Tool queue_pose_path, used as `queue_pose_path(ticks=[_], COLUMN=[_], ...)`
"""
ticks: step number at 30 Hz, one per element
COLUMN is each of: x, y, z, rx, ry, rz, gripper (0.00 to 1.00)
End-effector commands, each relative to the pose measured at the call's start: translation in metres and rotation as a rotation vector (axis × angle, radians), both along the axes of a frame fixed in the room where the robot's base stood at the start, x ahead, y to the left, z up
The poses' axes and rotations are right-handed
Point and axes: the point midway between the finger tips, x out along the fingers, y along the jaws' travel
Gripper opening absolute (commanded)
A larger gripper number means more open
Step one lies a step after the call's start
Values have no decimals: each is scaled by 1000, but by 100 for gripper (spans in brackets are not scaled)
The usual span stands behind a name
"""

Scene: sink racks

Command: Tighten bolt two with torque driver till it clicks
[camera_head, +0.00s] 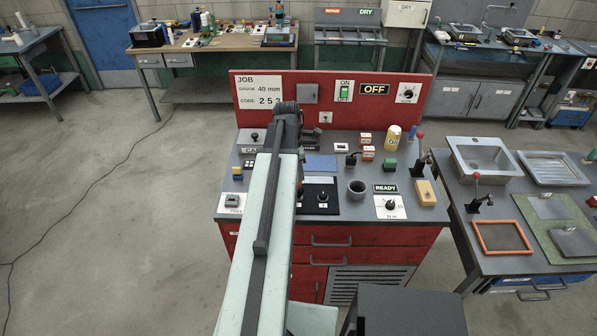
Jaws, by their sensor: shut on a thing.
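My arm reaches from the bottom of the view over the red bench (332,237). My gripper (308,139) is a dark shape at the arm's far end, mostly hidden behind the wrist. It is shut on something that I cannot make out. I cannot identify the torque driver with certainty. A black plate (327,182) with small round fittings lies just right of my arm. A fitting (322,197) shows on it; my arm covers the plate's left part, and bolt numbers are too small to read. A dial panel (390,206) has a READY sign (385,189) behind it.
A dark cup (357,188), a yellow block (426,193) and a red-knobbed lever (422,165) stand to the right. A red back panel (330,95) carries an OFF sign (374,90). A side table (520,258) with a sink and an orange frame (502,238) adjoins on the right.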

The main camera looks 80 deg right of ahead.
Motion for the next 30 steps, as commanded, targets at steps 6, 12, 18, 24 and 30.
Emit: queue_pose_path(ticks=[6,12,18,24,30], x=[0,0,1,1,1], y=[0,0,0,0,0], z=[0,-2,-5,-7,-9], rx=[0,0,0,0,0], ry=[0,0,0,0,0], rz=[0,1,1,1,2], gripper=[0,0,0,0,0])
